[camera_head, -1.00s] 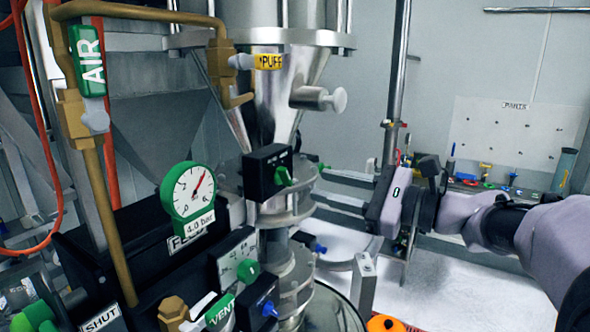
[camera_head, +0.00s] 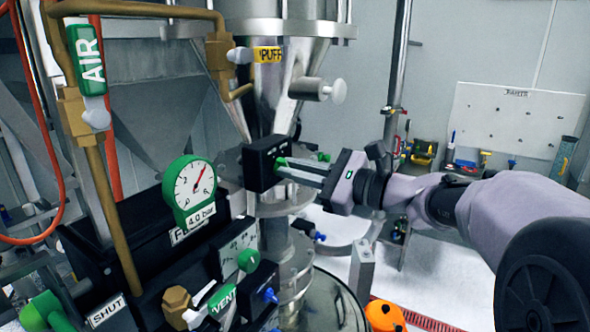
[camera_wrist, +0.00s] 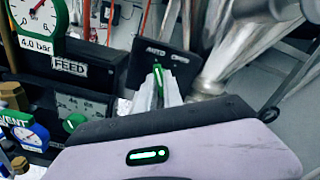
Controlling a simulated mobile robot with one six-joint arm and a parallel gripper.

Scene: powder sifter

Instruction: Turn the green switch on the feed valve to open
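The black switch box (camera_head: 262,166) of the valve sits on the metal pipe below the hopper cone. In the wrist view its dark face (camera_wrist: 176,66) carries the labels AUTO and what looks like OPEN. The green switch (camera_wrist: 158,76) stands out from this face, its handle pointing roughly up in that view. My gripper (camera_head: 287,169) reaches in from the right, its fingers close together on both sides of the switch. The fingertips also show in the wrist view (camera_wrist: 160,94), with green between them. They partly hide the switch.
A green-rimmed gauge (camera_head: 194,192) and FEED label stand left of the box. Below are another green knob (camera_head: 248,260) and a blue knob (camera_head: 270,296). A silver side knob (camera_head: 318,91) juts out above my gripper. The floor at right is open.

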